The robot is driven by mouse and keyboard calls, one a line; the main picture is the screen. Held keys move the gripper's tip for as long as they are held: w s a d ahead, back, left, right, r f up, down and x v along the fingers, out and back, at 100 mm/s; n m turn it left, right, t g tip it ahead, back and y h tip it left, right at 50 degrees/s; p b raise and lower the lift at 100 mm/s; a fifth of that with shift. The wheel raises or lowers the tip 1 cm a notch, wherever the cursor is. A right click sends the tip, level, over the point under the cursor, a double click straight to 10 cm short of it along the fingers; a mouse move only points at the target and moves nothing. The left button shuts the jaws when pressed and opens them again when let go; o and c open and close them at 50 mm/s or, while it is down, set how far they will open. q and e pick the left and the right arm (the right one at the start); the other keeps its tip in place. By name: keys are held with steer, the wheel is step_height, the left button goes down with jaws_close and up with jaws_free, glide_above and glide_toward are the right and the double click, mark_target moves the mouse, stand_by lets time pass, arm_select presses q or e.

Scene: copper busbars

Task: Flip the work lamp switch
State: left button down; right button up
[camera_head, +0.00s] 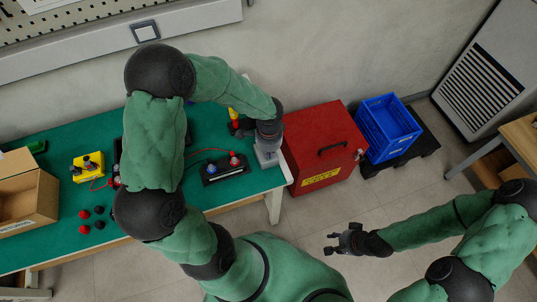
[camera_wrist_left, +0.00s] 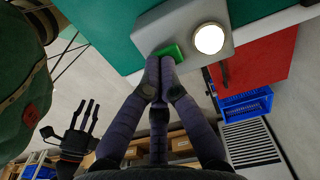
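The work lamp switch is a grey box (camera_head: 266,156) at the right end of the green bench in the head view. In the left wrist view the box (camera_wrist_left: 205,20) carries a green rocker (camera_wrist_left: 172,52) and a bright white round disc (camera_wrist_left: 209,38). My left gripper (camera_wrist_left: 160,62) has its fingertips together, with nothing seen between them. The tips are at the left part of the green rocker and cover some of it; I cannot tell if they press it. My right gripper (camera_head: 335,241) is empty with fingers spread, over the floor; it also shows in the left wrist view (camera_wrist_left: 86,118).
The green bench (camera_head: 235,195) holds a black box with coloured terminals (camera_head: 224,170), a yellow device (camera_head: 88,167) and a cardboard box (camera_head: 28,197). A red cabinet (camera_head: 322,135) and blue crate (camera_head: 388,128) stand right of the bench. The floor between is clear.

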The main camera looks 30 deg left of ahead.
arm_select(q)
steer(key=shift+r+p, duration=2.95)
steer(key=shift+r, duration=0.6)
arm_select(e)
step_height(320, 180, up, 6)
steer(key=shift+f, duration=0.15)
arm_select(q)
steer(key=shift+f, duration=0.1)
steer(key=s+d+f+n+h, duration=0.2)
steer(key=s+d+f+n, duration=0.3)
steer(key=d+f, duration=0.2)
steer(key=s+d+f+n+h, duration=0.2)
steer(key=s+d+f+n, duration=0.3)
steer(key=f, duration=0.5)
steer(key=shift+s+d+f+n, duration=0.3)
steer(key=shift+s+d, duration=0.35)
steer(key=shift+d, duration=0.6)
arm_select(e)
jaws_close()
